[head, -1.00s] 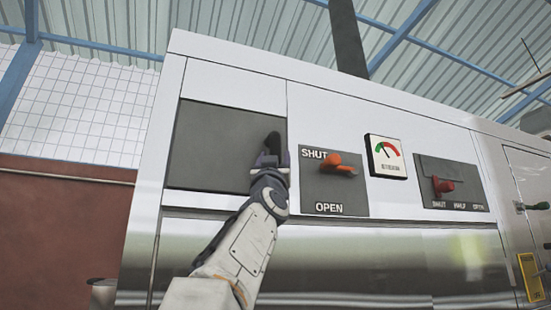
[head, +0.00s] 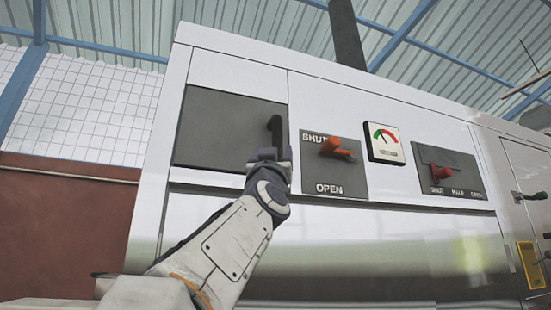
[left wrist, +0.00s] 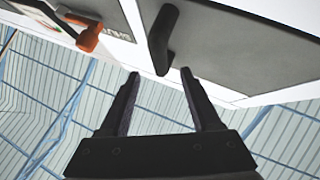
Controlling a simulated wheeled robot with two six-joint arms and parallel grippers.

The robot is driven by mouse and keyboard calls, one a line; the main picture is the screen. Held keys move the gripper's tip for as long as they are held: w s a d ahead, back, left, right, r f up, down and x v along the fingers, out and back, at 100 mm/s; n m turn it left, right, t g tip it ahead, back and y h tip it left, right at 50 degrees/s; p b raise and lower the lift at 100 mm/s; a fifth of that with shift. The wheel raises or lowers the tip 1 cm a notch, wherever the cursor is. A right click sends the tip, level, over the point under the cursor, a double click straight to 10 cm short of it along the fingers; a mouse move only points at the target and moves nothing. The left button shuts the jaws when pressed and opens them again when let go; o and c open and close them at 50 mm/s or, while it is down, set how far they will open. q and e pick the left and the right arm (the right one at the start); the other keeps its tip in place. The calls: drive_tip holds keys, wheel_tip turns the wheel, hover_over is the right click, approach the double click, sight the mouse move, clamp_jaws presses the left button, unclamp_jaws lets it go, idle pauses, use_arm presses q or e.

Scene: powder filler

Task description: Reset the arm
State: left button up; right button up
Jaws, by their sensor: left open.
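My left arm reaches up from below in the head view. Its gripper (head: 268,157) is open and empty just below the dark handle (head: 275,130) at the right edge of a dark grey panel (head: 222,125). In the left wrist view the two fingers (left wrist: 160,82) are spread, with the handle (left wrist: 160,40) just beyond and between their tips; no grip on it shows. An orange lever (head: 335,147) sits on a plate marked SHUT above and OPEN below, right of the gripper. My right gripper is in neither view.
The panel and lever are on a tall metal machine (head: 330,245). A gauge (head: 384,143) and a red knob (head: 441,172) on a marked plate are farther right. A tiled wall (head: 85,105) is at left.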

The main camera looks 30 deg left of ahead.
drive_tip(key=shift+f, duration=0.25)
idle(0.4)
